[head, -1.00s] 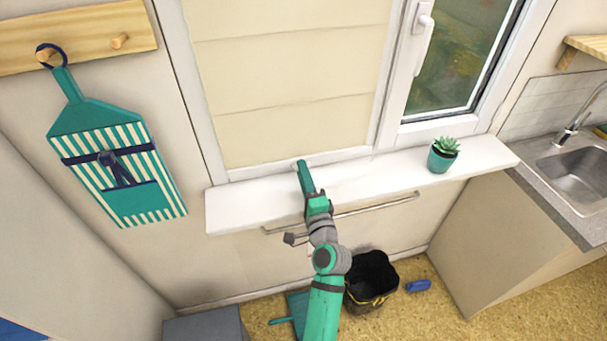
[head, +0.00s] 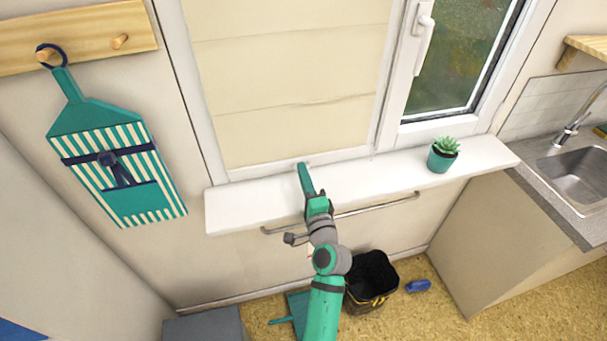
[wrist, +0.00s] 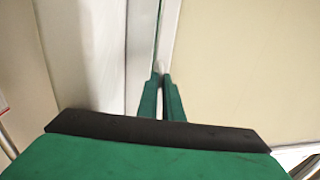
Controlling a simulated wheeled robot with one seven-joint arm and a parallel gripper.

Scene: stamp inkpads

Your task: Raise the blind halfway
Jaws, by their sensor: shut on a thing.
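The cream blind (head: 290,80) hangs in flat folds over the left window pane, down to near the bottom of the white frame. It also shows at the right in the wrist view (wrist: 240,70). My gripper (head: 303,168) reaches over the sill to the blind's lower edge. In the wrist view my gripper (wrist: 163,78) has its green fingers close together, shut on a small whitish piece (wrist: 161,67) at that edge. The fingers hide most of this piece, so I cannot tell its shape.
The white sill (head: 250,208) runs under the window, with a potted succulent (head: 442,155) at its right. A metal rail (head: 380,206) is below the sill. A dark bucket (head: 372,280) stands on the floor. The right pane's handle (head: 424,40) is upright.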

